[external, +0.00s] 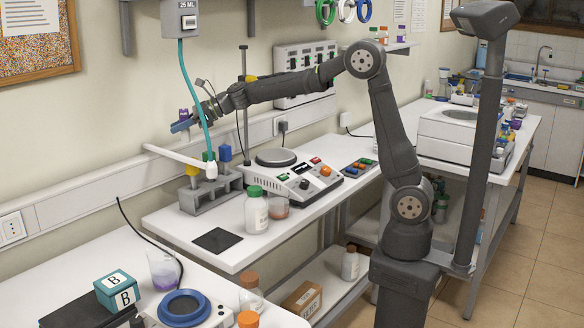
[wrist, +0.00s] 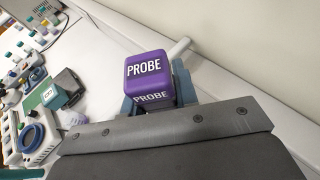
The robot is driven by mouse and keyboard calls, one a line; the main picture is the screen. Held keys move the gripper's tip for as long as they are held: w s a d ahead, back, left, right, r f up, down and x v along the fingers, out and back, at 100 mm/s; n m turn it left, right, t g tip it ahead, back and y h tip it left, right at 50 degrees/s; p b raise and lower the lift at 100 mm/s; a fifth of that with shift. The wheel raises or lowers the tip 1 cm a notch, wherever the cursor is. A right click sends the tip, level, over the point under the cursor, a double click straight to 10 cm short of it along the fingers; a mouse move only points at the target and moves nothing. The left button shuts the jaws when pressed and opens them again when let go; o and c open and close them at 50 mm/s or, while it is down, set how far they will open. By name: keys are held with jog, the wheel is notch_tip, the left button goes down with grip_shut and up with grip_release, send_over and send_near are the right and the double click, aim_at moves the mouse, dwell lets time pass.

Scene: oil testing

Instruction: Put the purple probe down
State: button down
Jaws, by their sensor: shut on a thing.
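The purple probe (wrist: 148,72) has a cube top lettered PROBE and sits between the blue-grey fingers of my gripper (wrist: 155,98) in the wrist view. My gripper (external: 183,124) is shut on it. In the external view the purple probe (external: 184,113) is held in the air near the wall, above and left of a grey rack (external: 208,194). The rack stands on the white bench and holds probes with a yellow top (external: 192,171) and a blue top (external: 225,153). The probe's lower part is hidden by the gripper.
A hotplate device (external: 293,180), a green-capped bottle (external: 256,211) and a dark square pad (external: 217,240) are on the bench. A white rail runs along the wall.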

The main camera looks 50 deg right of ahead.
jog(key=s+a, duration=0.1)
jog(key=a, duration=1.4)
jog(key=s+a+f+m+t+h, duration=0.1)
jog(key=s+a+f, duration=0.4)
jog(key=a+f, duration=0.25)
jog(key=s+a+f, duration=0.4)
jog(key=a+f, duration=0.2)
jog(key=a, duration=0.2)
jog(key=shift+s+f, duration=0.1)
jog(key=shift+f, duration=5.1)
jog(key=shift+f, duration=0.2)
jog(key=c, duration=1.1)
grip_release()
jog(key=shift+r, duration=0.1)
jog(key=shift+r, duration=0.15)
jog(key=v, duration=1.2)
